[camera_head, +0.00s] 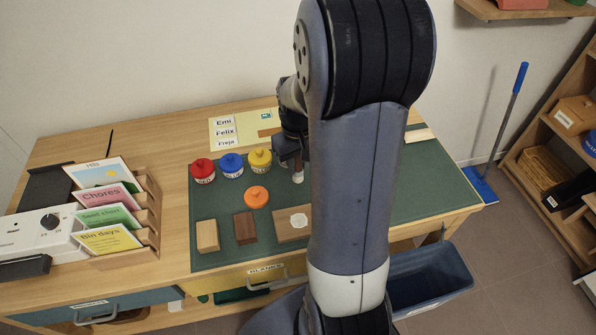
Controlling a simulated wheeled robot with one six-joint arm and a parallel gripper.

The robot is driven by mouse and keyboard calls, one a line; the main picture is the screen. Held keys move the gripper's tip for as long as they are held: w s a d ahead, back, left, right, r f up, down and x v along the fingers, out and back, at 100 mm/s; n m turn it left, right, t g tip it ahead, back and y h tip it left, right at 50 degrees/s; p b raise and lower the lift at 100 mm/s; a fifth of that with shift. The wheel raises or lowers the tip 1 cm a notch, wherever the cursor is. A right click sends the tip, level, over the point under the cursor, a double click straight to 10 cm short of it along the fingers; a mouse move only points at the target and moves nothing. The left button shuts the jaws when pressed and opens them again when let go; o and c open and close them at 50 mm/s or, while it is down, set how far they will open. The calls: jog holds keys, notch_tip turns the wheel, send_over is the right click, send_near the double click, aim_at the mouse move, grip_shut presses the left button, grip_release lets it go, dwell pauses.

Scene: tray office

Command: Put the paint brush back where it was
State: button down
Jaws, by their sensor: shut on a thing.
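My gripper (292,155) hangs over the green mat, right of the paint pots, partly hidden behind my own arm. It is shut on a slim thing whose pale tip (298,178) shows just below the fingers. This appears to be the paint brush, but most of it is hidden. A red pot (203,171), a blue pot (232,165) and a yellow pot (260,160) stand in a row to the left. An orange lidded pot (256,197) stands nearer the front. I cannot tell whether the tip touches the mat.
The green mat (215,260) bears a pale block (207,236), a dark block (245,228) and a wooden piece with a white disc (298,221). A card rack (148,215) stands left. A name sheet (248,125) lies behind. My arm hides the mat's middle; its right part is clear.

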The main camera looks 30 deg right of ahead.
aim_at(298, 171)
jog(key=shift+f, duration=1.6)
jog(key=shift+f, duration=0.15)
jog(key=c, duration=1.2)
grip_release()
notch_tip(298, 171, up, 12)
jog(key=shift+r+p, duration=0.2)
jog(key=shift+p, duration=0.35)
